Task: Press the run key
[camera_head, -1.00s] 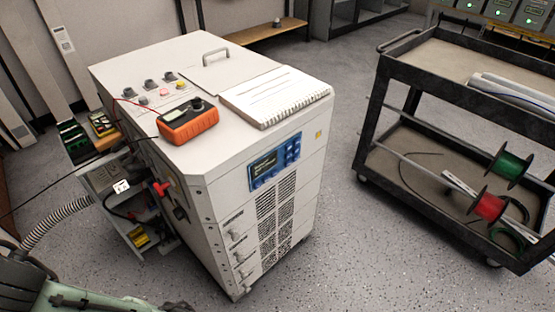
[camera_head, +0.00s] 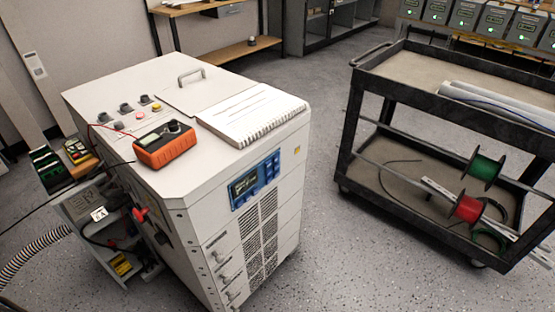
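A white cabinet (camera_head: 190,205) stands at the left centre. Its front carries a blue control panel (camera_head: 257,180) with a small dark display and several blue keys at the display's right and below. The key labels are too small to read, so I cannot tell which one is the run key. On the cabinet's top are several dark knobs and a few small coloured buttons (camera_head: 142,100). My gripper is not in this view.
An orange multimeter (camera_head: 165,143) and a spiral notebook (camera_head: 252,115) lie on the cabinet top. A black cart (camera_head: 350,150) with cable spools stands at the right. Bare floor (camera_head: 335,235) lies between them. Open side compartments and cables are at the cabinet's left.

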